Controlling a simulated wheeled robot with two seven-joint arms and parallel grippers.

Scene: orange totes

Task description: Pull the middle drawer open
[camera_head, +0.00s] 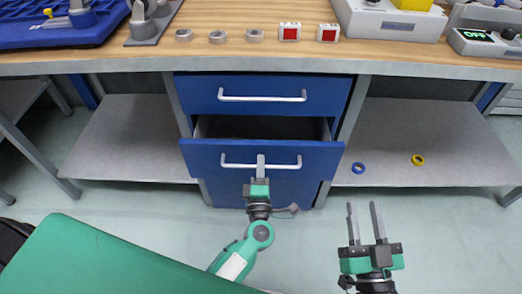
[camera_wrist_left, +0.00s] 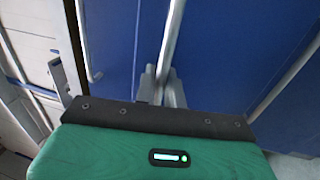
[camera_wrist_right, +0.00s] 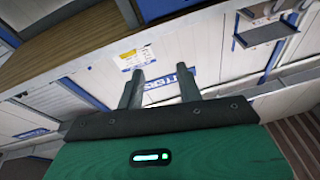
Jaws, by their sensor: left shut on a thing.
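The blue middle drawer (camera_head: 205,157) stands partly open below the closed top drawer (camera_head: 260,85), and its empty-looking interior (camera_head: 260,128) shows behind the front. My left gripper (camera_head: 261,161) is shut on the metal handle (camera_head: 288,166) of the middle drawer, at about its centre. In the left wrist view the gripper's fingers (camera_wrist_left: 162,80) close around the handle bar (camera_wrist_left: 174,35) in front of the blue drawer front (camera_wrist_left: 215,55). My right gripper (camera_head: 364,212) is open and empty, apart from the cabinet at the lower right; its fingers (camera_wrist_right: 160,88) are spread in the right wrist view.
The wooden workbench top (camera_head: 130,62) carries metal rings (camera_head: 219,36), red-and-white boxes (camera_head: 290,31) and devices. Lower shelves flank the drawers; a blue ring (camera_head: 358,168) and yellow ring (camera_head: 418,160) lie on the right shelf (camera_head: 410,130). The floor (camera_head: 440,220) around my right gripper looks clear.

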